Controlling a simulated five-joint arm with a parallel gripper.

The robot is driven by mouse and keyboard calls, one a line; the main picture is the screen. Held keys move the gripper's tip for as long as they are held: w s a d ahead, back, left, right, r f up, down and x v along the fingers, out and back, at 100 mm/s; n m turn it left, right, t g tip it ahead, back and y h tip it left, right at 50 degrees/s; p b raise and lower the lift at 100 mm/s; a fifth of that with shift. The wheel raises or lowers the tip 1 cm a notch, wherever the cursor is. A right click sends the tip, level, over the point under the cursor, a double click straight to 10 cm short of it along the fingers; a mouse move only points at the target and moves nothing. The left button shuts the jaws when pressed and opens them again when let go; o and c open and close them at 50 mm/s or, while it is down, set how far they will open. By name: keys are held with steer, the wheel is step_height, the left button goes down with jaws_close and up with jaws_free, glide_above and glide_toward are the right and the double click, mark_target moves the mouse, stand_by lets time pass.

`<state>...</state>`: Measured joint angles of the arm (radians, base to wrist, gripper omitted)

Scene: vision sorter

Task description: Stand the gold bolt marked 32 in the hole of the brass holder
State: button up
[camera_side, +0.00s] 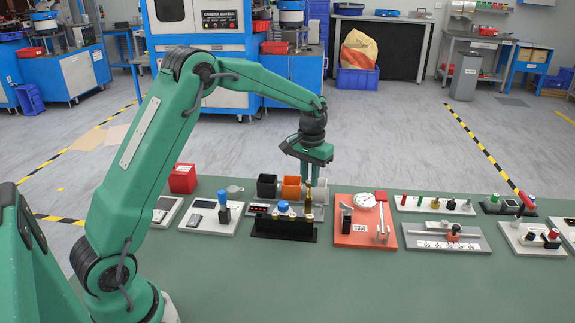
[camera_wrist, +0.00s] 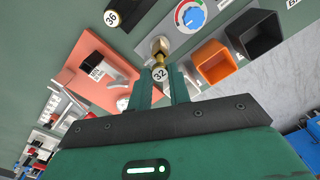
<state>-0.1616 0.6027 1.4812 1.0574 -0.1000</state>
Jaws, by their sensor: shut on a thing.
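The gold bolt marked 32 (camera_wrist: 160,75) sits between the fingers of my gripper (camera_wrist: 159,88) in the wrist view. Its white number disc faces that camera, and gold metal shows just beyond the disc. A slim gold piece (camera_side: 309,210) shows straight below the fingertips. I cannot tell whether it is the held bolt or something standing there. Another piece marked 36 (camera_wrist: 111,18) is at the wrist view's top left.
An orange plate with a dial gauge (camera_side: 366,240) lies to the right. The green table front (camera_side: 390,290) is clear.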

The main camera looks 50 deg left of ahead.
mark_target(309, 182)
steer(key=shift+f, duration=1.45)
stand_by(0.4)
steer(key=o, duration=1.3)
steer(key=shift+o, duration=0.2)
steer(key=shift+r, duration=0.2)
steer(key=shift+r, duration=3.8)
